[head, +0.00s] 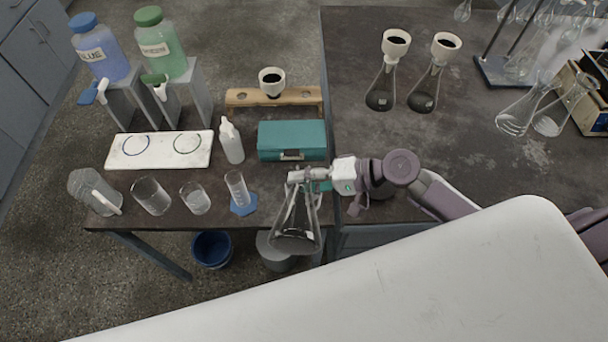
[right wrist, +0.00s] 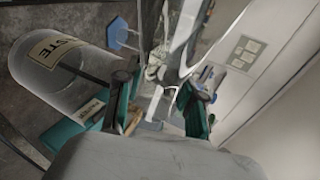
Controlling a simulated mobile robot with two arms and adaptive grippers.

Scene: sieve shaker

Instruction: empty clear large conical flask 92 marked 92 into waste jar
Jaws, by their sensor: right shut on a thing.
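My right gripper (head: 305,182) is shut on the neck of a clear conical flask (head: 296,232). The flask hangs in front of the table's front edge, wide base down and slightly tilted. Its marking cannot be read, and I cannot tell if liquid is in it. In the right wrist view the gripper (right wrist: 160,95) has its fingers around the glass neck. A grey jar (head: 272,256) stands low beyond the table edge, partly hidden behind the flask. In the right wrist view a pale jar (right wrist: 62,72) has a label ending in "TE". My left gripper is not in view.
A teal box (head: 292,140) and a graduated cylinder (head: 237,188) stand on the table near the gripper. Several beakers and a jug (head: 95,190) line the front left. A blue bucket (head: 212,249) is on the floor. Two flasks with funnels (head: 382,88) stand at the back right.

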